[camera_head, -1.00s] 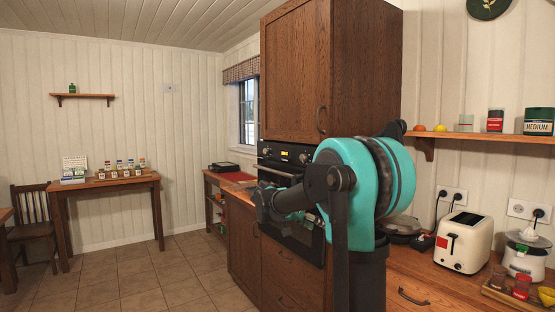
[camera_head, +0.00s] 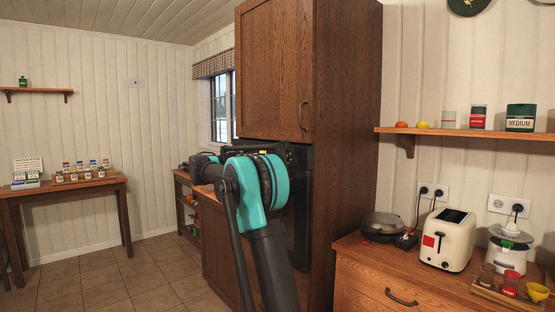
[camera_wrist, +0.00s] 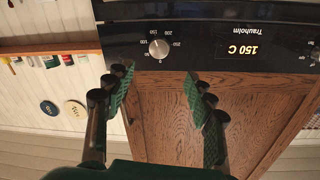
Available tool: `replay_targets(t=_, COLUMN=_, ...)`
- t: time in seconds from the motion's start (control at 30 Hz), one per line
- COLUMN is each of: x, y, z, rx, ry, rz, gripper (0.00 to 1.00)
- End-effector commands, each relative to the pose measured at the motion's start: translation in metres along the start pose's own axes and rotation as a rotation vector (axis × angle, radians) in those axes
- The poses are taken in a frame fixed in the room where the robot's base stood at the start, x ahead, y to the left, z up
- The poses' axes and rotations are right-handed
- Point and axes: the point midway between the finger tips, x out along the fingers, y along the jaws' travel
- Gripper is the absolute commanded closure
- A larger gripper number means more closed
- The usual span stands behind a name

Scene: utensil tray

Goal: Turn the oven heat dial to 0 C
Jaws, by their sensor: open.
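The oven's black control panel (camera_wrist: 205,32) appears upside down in the wrist view. A round silver heat dial (camera_wrist: 158,48) sits on it, with numbers printed around it. The lit oven display (camera_wrist: 241,50) reads 150 C. My gripper (camera_wrist: 160,80) is open and empty. Its two fingers stand to either side of the dial in the picture and look apart from it. In the head view, my arm hides most of the oven (camera_head: 299,230); the dial and my fingertips cannot be made out there.
A tall wooden cabinet (camera_head: 345,150) encloses the oven. A wooden counter (camera_head: 350,262) at the right holds a toaster (camera_head: 443,240) and a juicer (camera_head: 508,250). A wall shelf (camera_head: 460,132) hangs above. The tiled floor (camera_head: 130,275) at left is open.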

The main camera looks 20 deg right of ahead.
Motion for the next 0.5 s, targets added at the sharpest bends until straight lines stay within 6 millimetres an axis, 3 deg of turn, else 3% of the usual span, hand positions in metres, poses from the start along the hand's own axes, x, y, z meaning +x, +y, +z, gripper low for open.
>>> replay_targets(t=0.3, x=0.065, y=0.001, z=0.000, rx=-0.001, ry=0.000, rz=0.003, gripper=0.45)
replay_targets(t=0.5, x=0.095, y=0.000, z=0.000, rx=-0.001, ry=-0.001, rz=0.001, gripper=0.45)
